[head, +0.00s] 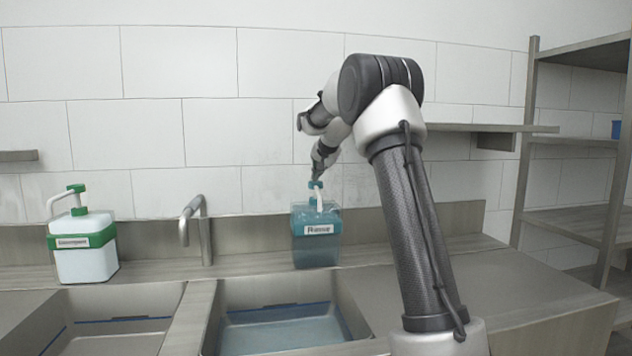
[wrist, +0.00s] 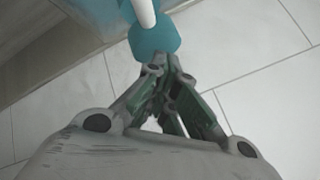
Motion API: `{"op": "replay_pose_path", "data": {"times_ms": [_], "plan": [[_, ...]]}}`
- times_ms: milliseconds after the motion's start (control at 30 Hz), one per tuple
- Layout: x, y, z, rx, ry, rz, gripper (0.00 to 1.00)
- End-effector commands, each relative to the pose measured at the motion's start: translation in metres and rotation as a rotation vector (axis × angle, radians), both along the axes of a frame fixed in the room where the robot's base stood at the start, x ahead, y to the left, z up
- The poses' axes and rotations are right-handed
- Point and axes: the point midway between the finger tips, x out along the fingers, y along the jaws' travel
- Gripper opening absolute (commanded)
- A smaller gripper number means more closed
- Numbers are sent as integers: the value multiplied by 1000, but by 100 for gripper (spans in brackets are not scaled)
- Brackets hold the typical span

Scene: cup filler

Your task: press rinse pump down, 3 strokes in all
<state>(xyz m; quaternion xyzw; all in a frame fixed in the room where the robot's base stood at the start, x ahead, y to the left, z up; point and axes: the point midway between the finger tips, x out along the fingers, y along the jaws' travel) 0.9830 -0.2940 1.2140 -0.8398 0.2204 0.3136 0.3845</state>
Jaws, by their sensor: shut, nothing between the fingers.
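The rinse bottle (head: 317,248) is a teal container with a label, standing on the ledge behind the right sink basin. Its rinse pump (head: 316,186) has a teal head and a white spout, and stands up from the bottle top. My gripper (head: 316,176) is shut and empty, pointing down right at the pump head. In the wrist view the closed fingertips of my gripper (wrist: 166,64) meet the edge of the teal pump head (wrist: 153,40). I cannot tell whether they press on it or only sit close above it.
A white bottle with a green pump (head: 84,245) stands at the left. A metal faucet (head: 197,228) rises between the bottles. The right basin (head: 285,330) holds water. A wall shelf (head: 490,128) and a rack (head: 575,205) are at the right.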

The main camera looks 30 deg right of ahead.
Motion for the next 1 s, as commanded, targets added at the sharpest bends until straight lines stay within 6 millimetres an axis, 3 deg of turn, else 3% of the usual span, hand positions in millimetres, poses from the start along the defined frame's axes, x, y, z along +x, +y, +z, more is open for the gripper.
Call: {"op": "replay_pose_path", "data": {"times_ms": [433,1000], "plan": [[0,0,-5,1,4,0,0],[0,0,9,1,3,0,0]]}}
